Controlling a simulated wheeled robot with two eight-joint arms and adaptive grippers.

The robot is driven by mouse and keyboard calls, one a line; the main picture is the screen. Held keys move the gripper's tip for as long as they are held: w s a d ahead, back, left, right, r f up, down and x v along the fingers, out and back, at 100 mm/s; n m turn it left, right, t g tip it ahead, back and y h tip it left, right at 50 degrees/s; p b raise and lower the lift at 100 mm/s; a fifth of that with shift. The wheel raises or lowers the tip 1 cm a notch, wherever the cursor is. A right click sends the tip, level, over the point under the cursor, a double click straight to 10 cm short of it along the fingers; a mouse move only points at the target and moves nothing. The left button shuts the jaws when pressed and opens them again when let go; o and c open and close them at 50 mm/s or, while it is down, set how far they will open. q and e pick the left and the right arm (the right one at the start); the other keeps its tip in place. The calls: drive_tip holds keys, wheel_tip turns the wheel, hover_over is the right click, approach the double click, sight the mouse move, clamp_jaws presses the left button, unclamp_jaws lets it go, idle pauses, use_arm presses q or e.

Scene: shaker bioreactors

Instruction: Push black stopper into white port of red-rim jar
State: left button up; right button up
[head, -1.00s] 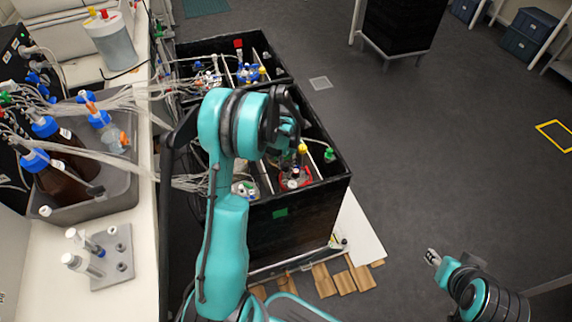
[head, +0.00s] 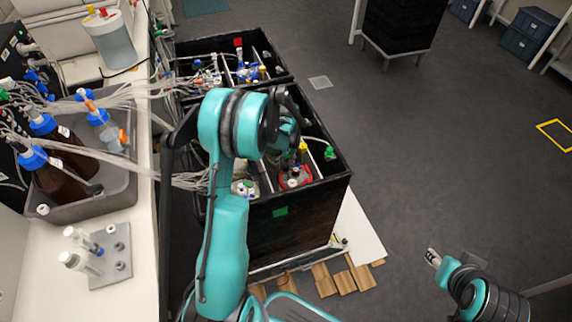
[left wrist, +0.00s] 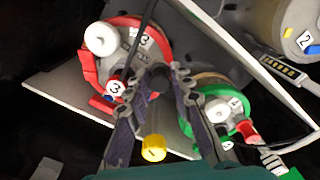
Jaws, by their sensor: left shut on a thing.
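The red-rim jar (left wrist: 158,38) is in the upper left of the left wrist view, with a white port (left wrist: 101,39) on its lid. In the head view this jar (head: 296,181) sits in the near black box, partly hidden. My left gripper (left wrist: 160,74) has its fingertips together on a small dark piece, apparently the black stopper, mostly hidden by the fingers. The fingertips are by the lower right edge of the red rim, to the right of the white port. In the head view my left gripper (head: 292,130) is over the box. My right gripper (head: 433,257) is far from it, at lower right.
A green-rim jar (left wrist: 222,99) stands right of my left fingers. A yellow cap (left wrist: 153,148) shows between them. The black box (head: 315,209) has raised walls and a divider. Tubes run to the bench at left.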

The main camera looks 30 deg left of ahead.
sight(286, 164)
use_arm(q)
drive_tip(key=o, duration=0.8)
drive_tip(key=shift+r, duration=3.95)
